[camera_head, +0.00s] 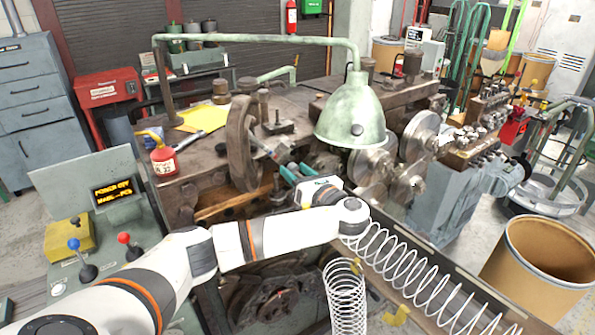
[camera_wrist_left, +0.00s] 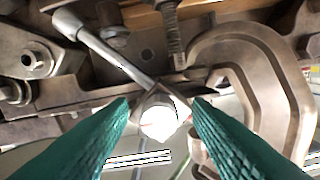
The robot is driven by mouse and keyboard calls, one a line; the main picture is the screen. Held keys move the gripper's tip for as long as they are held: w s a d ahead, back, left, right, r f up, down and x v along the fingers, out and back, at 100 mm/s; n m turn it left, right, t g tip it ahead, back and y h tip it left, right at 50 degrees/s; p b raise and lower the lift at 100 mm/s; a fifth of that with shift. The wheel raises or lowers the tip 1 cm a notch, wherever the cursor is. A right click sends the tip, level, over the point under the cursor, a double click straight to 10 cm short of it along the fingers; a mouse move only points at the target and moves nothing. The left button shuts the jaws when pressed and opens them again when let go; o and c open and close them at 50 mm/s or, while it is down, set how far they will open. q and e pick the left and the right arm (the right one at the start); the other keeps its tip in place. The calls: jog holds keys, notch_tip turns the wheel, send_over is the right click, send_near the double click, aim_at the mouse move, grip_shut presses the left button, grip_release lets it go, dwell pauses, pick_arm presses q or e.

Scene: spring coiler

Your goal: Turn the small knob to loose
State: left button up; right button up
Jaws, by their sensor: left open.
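My left gripper (camera_head: 294,171) reaches into the middle of the coiling machine (camera_head: 205,160), just below the green lamp. In the left wrist view its two green fingers (camera_wrist_left: 160,103) are open and apart. A small round pale metal knob or bolt head (camera_wrist_left: 158,122) shows in the gap between the fingertips, in front of a squarish metal block. I cannot tell whether the fingers touch it. A metal lever or wrench (camera_wrist_left: 108,50) runs from that block to the upper left. No loose or tight marking is readable. In the head view the knob is hidden. My right gripper is not in view.
The green lamp shade (camera_head: 350,115) hangs close above the gripper. A handwheel (camera_head: 240,145) stands left of it. A curved metal clamp (camera_wrist_left: 225,60) is right of the fingers. A control panel (camera_head: 95,200) stands at left.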

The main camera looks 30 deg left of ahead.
pick_arm(q)
grip_shut()
